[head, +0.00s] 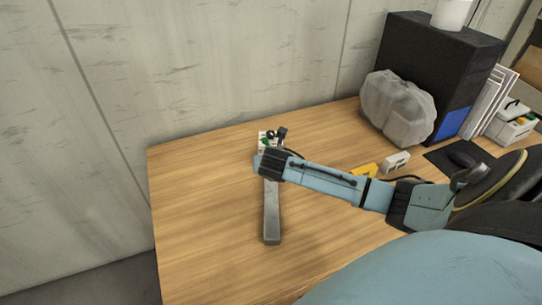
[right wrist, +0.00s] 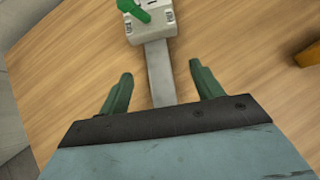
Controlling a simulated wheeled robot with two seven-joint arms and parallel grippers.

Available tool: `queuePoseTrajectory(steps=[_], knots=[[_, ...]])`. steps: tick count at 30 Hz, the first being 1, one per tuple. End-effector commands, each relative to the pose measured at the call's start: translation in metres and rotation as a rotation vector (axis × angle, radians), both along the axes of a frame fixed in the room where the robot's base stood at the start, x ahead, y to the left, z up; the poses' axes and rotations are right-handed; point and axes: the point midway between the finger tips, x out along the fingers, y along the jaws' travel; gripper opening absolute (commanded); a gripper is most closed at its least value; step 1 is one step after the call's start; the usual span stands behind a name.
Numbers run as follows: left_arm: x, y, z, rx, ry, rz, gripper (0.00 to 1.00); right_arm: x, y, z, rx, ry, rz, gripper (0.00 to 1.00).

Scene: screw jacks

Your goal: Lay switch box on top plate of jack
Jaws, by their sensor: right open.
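A pale box with a green lever (right wrist: 152,28), which looks like the switch box, is at the top of the right wrist view. In the head view it is mostly hidden behind my right gripper (head: 272,148). A grey bar (head: 271,215) runs from near the box toward the front; it also shows in the right wrist view (right wrist: 159,75). My right gripper (right wrist: 161,70) is open and empty, its green fingers apart on either side of the bar, short of the box. I cannot make out the jack or its top plate for certain. My left gripper is not in view.
A grey rock-like lump (head: 397,108), a black cabinet (head: 434,72) and a dark mat with a mouse (head: 461,158) are farther right. The table's left part (head: 205,210) is clear.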

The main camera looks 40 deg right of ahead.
Motion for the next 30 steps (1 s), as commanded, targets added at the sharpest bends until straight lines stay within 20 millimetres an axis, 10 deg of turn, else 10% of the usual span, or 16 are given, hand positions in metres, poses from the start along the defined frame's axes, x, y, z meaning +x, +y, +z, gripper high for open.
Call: queuePoseTrajectory(steps=[30], knots=[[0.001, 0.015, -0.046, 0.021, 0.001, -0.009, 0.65, 0.063, -0.041, -0.086, 0.0, -0.001, 0.001, 0.65]])
